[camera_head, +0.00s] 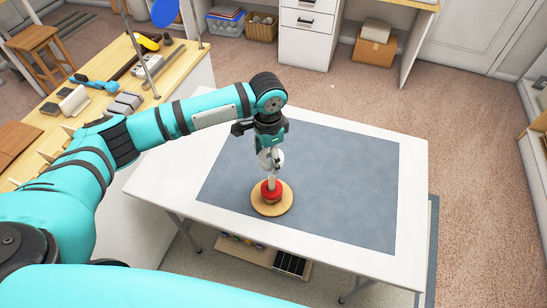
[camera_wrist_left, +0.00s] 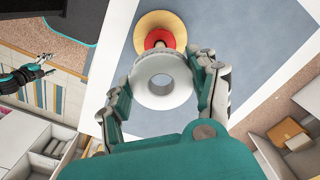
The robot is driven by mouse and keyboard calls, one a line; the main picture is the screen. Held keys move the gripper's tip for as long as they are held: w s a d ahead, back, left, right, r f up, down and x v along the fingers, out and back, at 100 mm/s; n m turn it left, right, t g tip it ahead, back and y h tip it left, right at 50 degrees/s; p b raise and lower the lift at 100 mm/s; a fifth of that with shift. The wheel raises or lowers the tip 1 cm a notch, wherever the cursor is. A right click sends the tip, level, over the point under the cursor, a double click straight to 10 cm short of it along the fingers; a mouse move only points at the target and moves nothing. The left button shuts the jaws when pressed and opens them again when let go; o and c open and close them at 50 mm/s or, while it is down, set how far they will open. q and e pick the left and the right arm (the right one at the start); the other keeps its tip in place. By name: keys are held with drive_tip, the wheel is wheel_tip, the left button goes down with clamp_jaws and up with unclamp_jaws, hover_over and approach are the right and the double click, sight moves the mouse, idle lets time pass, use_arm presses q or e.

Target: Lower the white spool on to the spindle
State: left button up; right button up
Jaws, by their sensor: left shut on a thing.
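The white spool (camera_wrist_left: 147,94) is a ring with a central hole, held between the two fingers of my left gripper (camera_wrist_left: 163,76). In the head view my left gripper (camera_head: 270,151) points down, shut on the white spool (camera_head: 264,161), above the spindle. The spindle has a round wooden base (camera_head: 286,203) and an upright post (camera_head: 272,181). A red spool (camera_head: 267,193) sits around the post on the base. In the wrist view the post is mostly hidden by the white spool and does not show through its hole. My right gripper (camera_wrist_left: 46,66) appears open, away to the side.
The spindle stands on a grey-blue mat (camera_head: 345,190) on a white table (camera_head: 409,195); the mat around it is clear. A wooden bench (camera_head: 102,92) with tools and blocks lies to the left. A low shelf (camera_head: 262,256) with small items is under the table.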

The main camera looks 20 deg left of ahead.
use_arm(q)
drive_tip(key=shift+a, duration=0.1)
drive_tip(key=shift+d+f+p, duration=0.2)
drive_tip(key=shift+f+p, duration=0.1)
drive_tip(key=shift+f, duration=0.7)
drive_tip(key=shift+f+b, duration=0.4)
drive_tip(key=shift+f, duration=1.6)
use_arm(e)
drive_tip(key=shift+a+f, duration=0.15)
drive_tip(key=shift+a, duration=0.05)
drive_tip(key=shift+d, duration=0.35)
use_arm(q)
drive_tip(key=shift+f, duration=0.15)
use_arm(e)
drive_tip(key=shift+d, duration=0.1)
